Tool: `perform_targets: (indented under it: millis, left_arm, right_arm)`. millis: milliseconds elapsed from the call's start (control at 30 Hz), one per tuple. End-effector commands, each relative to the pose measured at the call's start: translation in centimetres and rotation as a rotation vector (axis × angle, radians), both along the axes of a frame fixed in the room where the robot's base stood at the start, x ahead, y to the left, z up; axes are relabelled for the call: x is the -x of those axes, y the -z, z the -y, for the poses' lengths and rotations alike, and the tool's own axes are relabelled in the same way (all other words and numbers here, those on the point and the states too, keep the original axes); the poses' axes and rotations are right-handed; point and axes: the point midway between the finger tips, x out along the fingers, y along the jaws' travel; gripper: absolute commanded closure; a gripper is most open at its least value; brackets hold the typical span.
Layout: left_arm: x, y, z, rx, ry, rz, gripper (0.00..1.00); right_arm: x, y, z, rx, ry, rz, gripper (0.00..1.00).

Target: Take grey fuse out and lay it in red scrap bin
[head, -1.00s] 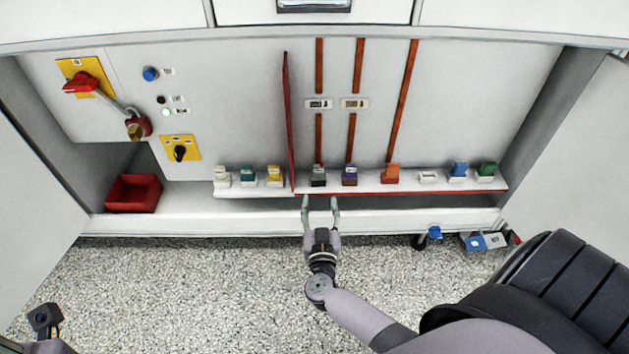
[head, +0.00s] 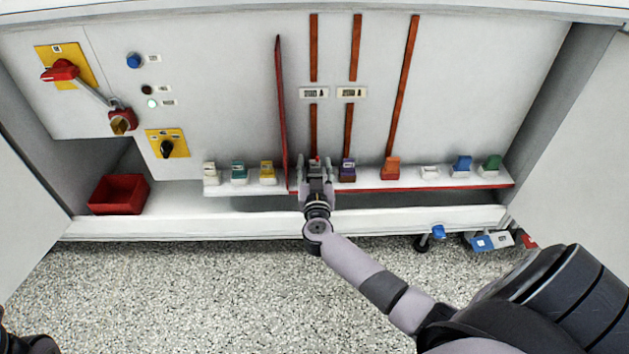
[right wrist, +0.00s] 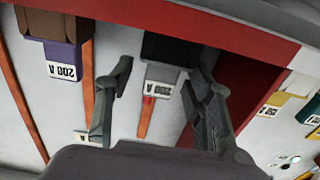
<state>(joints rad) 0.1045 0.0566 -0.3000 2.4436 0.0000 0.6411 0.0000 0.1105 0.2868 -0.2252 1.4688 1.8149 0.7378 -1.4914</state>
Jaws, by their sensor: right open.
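The grey fuse (right wrist: 160,83) has a 200 A label and a small red mark on its front; it sits in a dark holder (right wrist: 168,48) on the shelf. My right gripper (head: 316,170) is open, with one finger on each side of the fuse; in the right wrist view gaps show between the fingers (right wrist: 157,85) and the fuse. In the head view the gripper hides most of the fuse. The red scrap bin (head: 119,208) stands at the lower left of the cabinet and looks empty. A dark part of my left arm shows at the bottom left corner.
A purple fuse (head: 347,170) stands close to the right of the gripper, and a red divider (head: 281,110) rises close to its left. Several coloured fuses line the shelf. A red padlock (head: 121,118) hangs on the switch handle.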

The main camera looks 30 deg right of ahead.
Motion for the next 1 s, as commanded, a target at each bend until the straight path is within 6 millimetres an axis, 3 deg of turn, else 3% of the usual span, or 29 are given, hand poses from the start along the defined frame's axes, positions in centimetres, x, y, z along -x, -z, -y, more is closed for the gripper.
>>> perform_targets:
  millis: [333, 1000]
  left_arm:
    - [0.13, -0.28, 0.05, -0.002, -0.001, 0.012, 1.0]
    - [0.16, -0.27, 0.06, -0.001, 0.0, 0.013, 1.0]
  right_arm:
    - [-0.53, -0.02, 0.32, -0.001, 0.0, -0.001, 0.52]
    - [-0.5, 0.02, 0.29, -0.001, -0.001, -0.001, 0.96]
